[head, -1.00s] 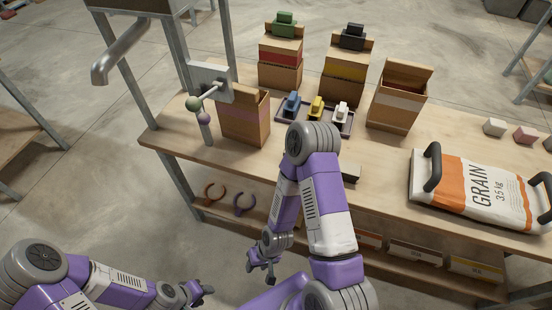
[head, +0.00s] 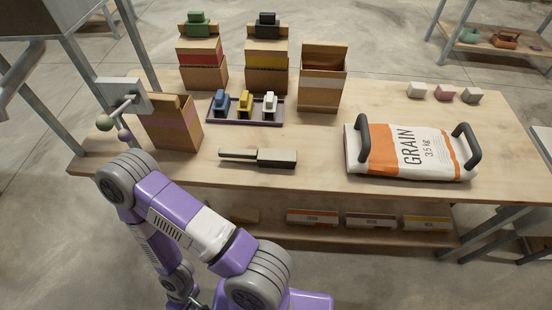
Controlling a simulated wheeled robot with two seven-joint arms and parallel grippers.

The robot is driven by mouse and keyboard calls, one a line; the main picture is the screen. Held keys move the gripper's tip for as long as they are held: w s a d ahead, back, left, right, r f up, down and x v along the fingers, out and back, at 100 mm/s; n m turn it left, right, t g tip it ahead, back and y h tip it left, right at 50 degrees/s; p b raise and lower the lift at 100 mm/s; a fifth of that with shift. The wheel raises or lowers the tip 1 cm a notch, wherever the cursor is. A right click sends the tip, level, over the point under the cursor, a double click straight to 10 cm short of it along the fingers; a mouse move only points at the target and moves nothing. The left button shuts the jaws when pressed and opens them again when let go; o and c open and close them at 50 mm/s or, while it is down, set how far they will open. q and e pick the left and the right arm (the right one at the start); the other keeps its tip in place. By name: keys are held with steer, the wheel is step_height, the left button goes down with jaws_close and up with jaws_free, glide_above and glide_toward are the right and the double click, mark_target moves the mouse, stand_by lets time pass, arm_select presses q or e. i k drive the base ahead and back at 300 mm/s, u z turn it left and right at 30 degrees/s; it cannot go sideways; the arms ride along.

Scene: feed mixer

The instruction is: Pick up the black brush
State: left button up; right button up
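The black brush (head: 258,157) lies flat on the wooden table near its front edge. My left gripper is outside the view.
A tray (head: 229,122) with small blue, yellow and white pieces stands behind the brush. An open box (head: 170,122) is to its left, a grain sack (head: 412,150) to its right. Taller boxes stand at the back. The tabletop (head: 315,170) between brush and sack is bare.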

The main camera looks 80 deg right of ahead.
mark_target(267, 158)
steer(key=k, duration=1.1)
steer(key=z, duration=1.1)
steer(key=i, duration=0.3)
steer(key=z, duration=0.1)
